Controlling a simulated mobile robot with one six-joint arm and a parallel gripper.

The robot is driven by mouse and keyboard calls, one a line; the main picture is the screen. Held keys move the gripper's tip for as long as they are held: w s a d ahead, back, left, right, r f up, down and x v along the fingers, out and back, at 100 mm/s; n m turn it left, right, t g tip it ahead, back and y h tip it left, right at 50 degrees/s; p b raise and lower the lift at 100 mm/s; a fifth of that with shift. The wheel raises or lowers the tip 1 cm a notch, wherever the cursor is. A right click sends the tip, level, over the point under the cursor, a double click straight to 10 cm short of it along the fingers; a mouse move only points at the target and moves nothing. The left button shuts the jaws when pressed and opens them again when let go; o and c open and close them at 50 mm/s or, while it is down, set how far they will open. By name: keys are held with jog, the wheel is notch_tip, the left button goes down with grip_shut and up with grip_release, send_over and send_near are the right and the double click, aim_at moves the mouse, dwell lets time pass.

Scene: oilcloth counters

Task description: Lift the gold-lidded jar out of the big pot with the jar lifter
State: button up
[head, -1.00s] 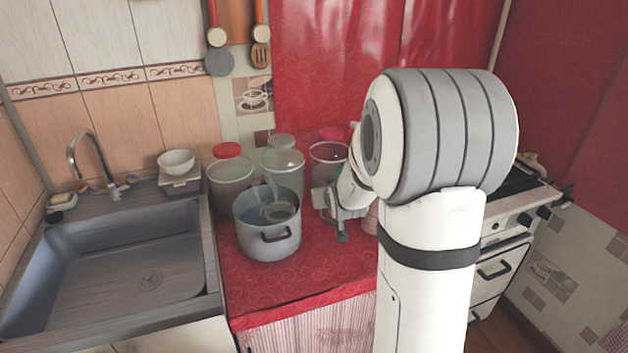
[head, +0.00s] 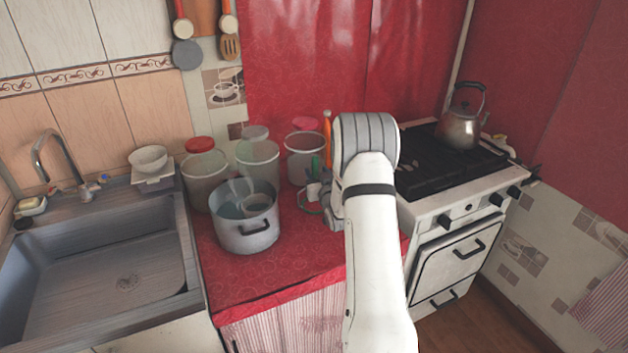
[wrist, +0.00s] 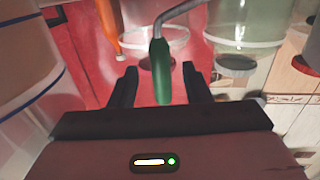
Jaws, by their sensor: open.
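The big pot (head: 238,236) stands on the red counter left of my arm. Something clear and round shows inside it (head: 250,198), but I cannot make out a gold lid. A green handle (wrist: 161,88) with a bent grey metal rod, which looks like the jar lifter, points toward the wrist camera. My gripper (wrist: 160,67) is open, with one finger on each side of this handle; I cannot tell whether either touches it.
An orange handle (wrist: 108,28) stands close beside my gripper. The sink (head: 105,260) is left, the stove (head: 440,185) right. The front counter is clear.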

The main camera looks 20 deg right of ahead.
jog(key=shift+w+d, duration=0.15)
jog(key=shift+w, duration=1.3)
jog(key=shift+c, duration=0.4)
grip_shut()
